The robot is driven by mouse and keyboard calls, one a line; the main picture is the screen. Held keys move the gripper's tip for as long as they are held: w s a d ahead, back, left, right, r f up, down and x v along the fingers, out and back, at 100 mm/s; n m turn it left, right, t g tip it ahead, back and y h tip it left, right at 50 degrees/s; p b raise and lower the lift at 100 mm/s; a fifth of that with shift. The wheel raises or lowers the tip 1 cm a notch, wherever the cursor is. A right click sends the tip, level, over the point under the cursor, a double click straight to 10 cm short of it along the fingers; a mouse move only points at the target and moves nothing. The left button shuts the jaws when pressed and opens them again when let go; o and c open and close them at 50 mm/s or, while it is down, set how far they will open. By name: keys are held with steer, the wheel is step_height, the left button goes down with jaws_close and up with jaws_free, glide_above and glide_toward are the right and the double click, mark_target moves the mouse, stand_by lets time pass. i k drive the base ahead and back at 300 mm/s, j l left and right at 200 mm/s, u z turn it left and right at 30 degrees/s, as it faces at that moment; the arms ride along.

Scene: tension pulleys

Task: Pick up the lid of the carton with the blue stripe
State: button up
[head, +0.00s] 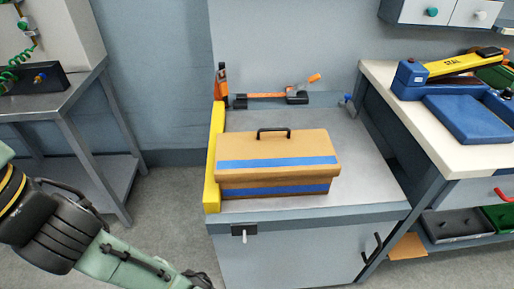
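A brown carton (236,191) with a blue stripe stands near the front of a grey-topped cabinet. Its lid (235,149) sits on top, also with a blue stripe across it, and has a dark raised handle (273,131) at the middle of its top. My green and black arm enters at the lower left, low and apart from the carton. The end of the arm runs toward the bottom edge of the picture, and my gripper's fingertips do not show.
A yellow rail (213,160) borders the cabinet top (366,165) on the left, close to the carton. An orange and black tool (268,97) lies at the back. A bench (479,157) with a blue and yellow sealer (455,66) stands right; a metal table (45,113) stands left.

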mark_target(264, 154)
steer(key=u, duration=0.4)
steer(key=l+u, duration=0.4)
steer(key=l, duration=0.15)
steer(key=k+l+u, duration=0.1)
steer(key=l+u, duration=0.35)
steer(key=k+l, duration=0.1)
steer(key=l, duration=0.3)
steer(key=k+l+u, duration=0.1)
steer(key=l, duration=0.25)
steer(key=k+l, duration=0.1)
steer(key=l, duration=0.3)
steer(key=k+l, duration=0.1)
steer(key=l, duration=0.3)
steer(key=k+l+u, duration=0.1)
steer(key=l, duration=0.25)
